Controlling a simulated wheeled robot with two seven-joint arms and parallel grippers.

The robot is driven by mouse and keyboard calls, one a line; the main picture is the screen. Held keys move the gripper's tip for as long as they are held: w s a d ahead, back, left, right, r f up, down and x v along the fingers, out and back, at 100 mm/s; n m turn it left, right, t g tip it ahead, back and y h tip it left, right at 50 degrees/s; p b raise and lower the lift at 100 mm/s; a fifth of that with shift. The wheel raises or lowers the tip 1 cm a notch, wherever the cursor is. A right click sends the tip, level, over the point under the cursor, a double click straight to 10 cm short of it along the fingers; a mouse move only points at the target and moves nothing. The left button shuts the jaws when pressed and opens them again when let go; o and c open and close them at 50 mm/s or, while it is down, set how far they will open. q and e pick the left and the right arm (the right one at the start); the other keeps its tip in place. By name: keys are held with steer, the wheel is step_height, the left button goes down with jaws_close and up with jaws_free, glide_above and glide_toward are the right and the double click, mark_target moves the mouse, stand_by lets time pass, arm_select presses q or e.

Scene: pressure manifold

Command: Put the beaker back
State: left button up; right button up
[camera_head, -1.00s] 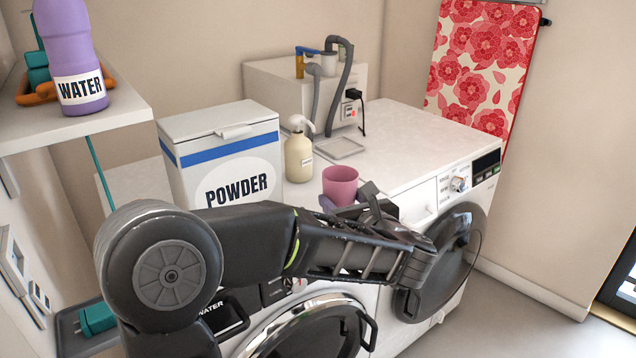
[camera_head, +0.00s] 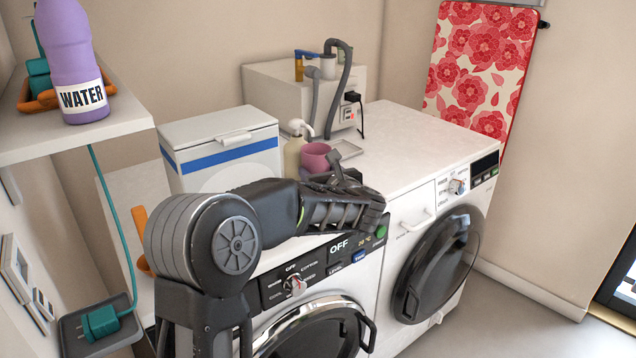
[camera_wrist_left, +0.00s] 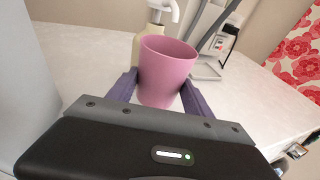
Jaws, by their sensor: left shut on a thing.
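The beaker is a pink cup (camera_head: 315,156) above the white top of the washing machines, just in front of the pump bottle. It also shows upright in the left wrist view (camera_wrist_left: 166,70). My left gripper (camera_wrist_left: 162,88) is shut on it, with a purple finger on each side. In the head view the left gripper (camera_head: 322,172) is partly hidden by its own wrist. I cannot tell whether the cup's base touches the surface. A grey square tray (camera_head: 347,149) lies just right of the cup. My right gripper is not in view.
A white powder box (camera_head: 222,150) stands left of the cup, and a cream pump bottle (camera_head: 293,155) close behind it. A pale machine with hoses (camera_head: 275,90) stands at the back. The white top (camera_head: 410,145) is clear on the right. A shelf (camera_head: 80,138) holds a purple water bottle (camera_head: 70,60).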

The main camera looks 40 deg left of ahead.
arm_select(q)
steer(key=f, duration=0.3)
steer(key=shift+w+a, duration=0.2)
steer(key=shift+a, duration=0.1)
steer(key=shift+f, duration=0.25)
steer(key=shift+f, duration=0.1)
steer(key=shift+f+b, duration=0.1)
steer(key=shift+b, duration=0.25)
steer(key=o, duration=1.6)
steer(key=shift+r+p, duration=0.3)
steer(key=shift+p, duration=0.1)
steer(key=b+v, duration=0.1)
steer(key=v, duration=1.1)
steer(key=shift+f, duration=0.1)
